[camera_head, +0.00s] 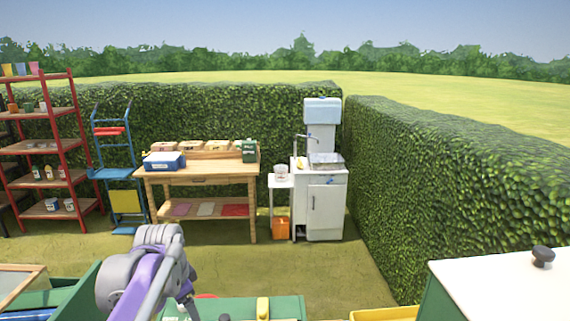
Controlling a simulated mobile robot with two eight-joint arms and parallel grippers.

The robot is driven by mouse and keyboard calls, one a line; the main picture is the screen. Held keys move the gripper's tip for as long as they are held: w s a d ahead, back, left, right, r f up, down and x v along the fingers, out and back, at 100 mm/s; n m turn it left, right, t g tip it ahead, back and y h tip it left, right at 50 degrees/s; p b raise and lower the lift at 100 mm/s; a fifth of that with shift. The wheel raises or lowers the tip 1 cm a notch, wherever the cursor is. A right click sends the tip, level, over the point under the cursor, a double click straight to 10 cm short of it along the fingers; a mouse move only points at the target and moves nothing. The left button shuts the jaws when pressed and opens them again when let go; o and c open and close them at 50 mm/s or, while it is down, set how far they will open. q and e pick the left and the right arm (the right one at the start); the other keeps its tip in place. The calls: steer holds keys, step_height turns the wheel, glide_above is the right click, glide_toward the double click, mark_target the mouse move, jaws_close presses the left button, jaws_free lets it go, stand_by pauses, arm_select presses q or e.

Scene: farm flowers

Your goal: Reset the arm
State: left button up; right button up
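One of my arms, grey with purple parts, rises from the bottom edge left of the middle and bends over to the right. I take it as my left arm. A dark end piece, which seems to be my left gripper (188,303), points down beside a green box (285,308) at the bottom edge. It is too small and too hidden to tell whether it is open or shut, and I see nothing held. My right arm and gripper are not in view.
A wooden workbench (200,170) and a white sink unit (323,205) stand before the hedge. A red shelf rack (75,150) and a blue hand truck (110,150) are left. A white-topped box (500,285) is at lower right. Open grass lies between.

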arm_select(q)
steer(key=s+d+f+n+t, duration=0.1)
steer(key=s+f+n, duration=0.3)
steer(key=s, duration=0.6)
steer(key=s+d+f+n+t, duration=0.2)
steer(key=s+d+f+n, duration=0.2)
steer(key=s+f, duration=0.4)
steer(key=shift+s+f+n, duration=0.35)
steer(key=shift+s+n, duration=0.15)
steer(key=shift+s, duration=0.5)
stand_by(2.4)
